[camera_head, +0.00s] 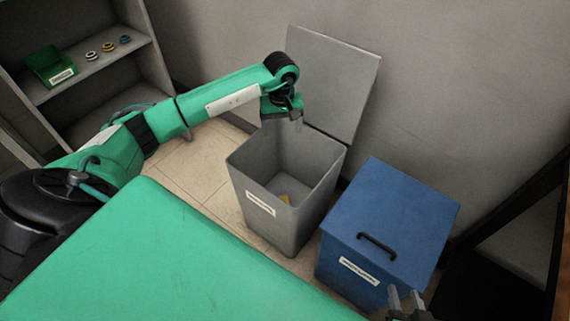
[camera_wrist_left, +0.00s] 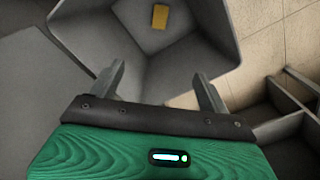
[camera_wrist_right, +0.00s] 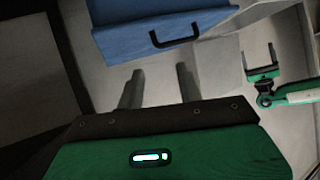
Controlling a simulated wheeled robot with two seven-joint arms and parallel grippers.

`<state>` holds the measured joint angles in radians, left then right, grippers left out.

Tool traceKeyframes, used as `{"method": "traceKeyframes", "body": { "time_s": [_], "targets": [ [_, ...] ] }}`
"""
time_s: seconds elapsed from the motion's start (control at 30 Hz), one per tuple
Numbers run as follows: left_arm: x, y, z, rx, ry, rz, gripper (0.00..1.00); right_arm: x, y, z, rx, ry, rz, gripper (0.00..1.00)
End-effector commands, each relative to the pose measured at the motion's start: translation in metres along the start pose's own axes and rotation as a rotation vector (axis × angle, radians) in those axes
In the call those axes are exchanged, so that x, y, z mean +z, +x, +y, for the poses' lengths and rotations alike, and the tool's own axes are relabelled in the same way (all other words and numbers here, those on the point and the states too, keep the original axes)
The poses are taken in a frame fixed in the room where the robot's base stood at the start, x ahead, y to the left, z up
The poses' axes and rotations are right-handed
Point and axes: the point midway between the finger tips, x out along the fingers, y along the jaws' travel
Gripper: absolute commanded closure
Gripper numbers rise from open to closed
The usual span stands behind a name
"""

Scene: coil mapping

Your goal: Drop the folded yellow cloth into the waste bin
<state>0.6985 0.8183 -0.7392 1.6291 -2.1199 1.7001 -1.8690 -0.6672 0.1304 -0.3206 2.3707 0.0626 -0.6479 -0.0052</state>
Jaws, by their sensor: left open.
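The folded yellow cloth (camera_head: 286,198) lies on the floor of the grey waste bin (camera_head: 262,212), partly hidden by the front wall in the head view. In the left wrist view the cloth (camera_wrist_left: 160,16) shows whole at the bottom of the bin (camera_wrist_left: 215,48). My left gripper (camera_head: 297,122) is above the back of the bin, open and empty, apart from the cloth. My right gripper (camera_head: 405,298) is at the lower right, in front of the blue box; its two fingers (camera_wrist_right: 158,84) stand apart with nothing between them.
The bin's lid (camera_head: 340,85) stands open at the wall. A blue box (camera_head: 390,210) with a black handle is shut beside it. A green tabletop (camera_head: 170,260) fills the front. A grey shelf (camera_head: 95,75) at the left holds a green bin (camera_head: 50,66) and several small rings.

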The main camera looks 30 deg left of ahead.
Motion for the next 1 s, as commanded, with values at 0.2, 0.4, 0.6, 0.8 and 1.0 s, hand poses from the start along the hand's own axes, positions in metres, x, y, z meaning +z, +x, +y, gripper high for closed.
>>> {"method": "traceKeyframes", "body": {
  "time_s": [0.2,0.4,0.6,0.8,1.0],
  "targets": [
    [-0.001,-0.05,0.0,0.001,0.0,0.003,0.21,0.001,-0.006,0.009,0.024,-0.005,-0.076,0.64],
    [0.0,-0.072,0.0,0.0,0.001,0.0,0.21,0.004,-0.009,0.014,0.037,-0.007,-0.117,0.64],
    [0.0,-0.078,0.0,0.0,0.0,0.0,0.21,0.005,-0.009,0.015,0.04,-0.007,-0.127,0.64],
    [0.0,-0.077,0.0,0.0,0.0,-0.001,0.21,0.005,-0.009,0.015,0.04,-0.008,-0.127,0.64],
    [0.004,-0.075,0.003,0.009,0.0,-0.01,0.21,0.005,-0.009,0.015,0.039,-0.007,-0.126,0.64]
  ]
}}
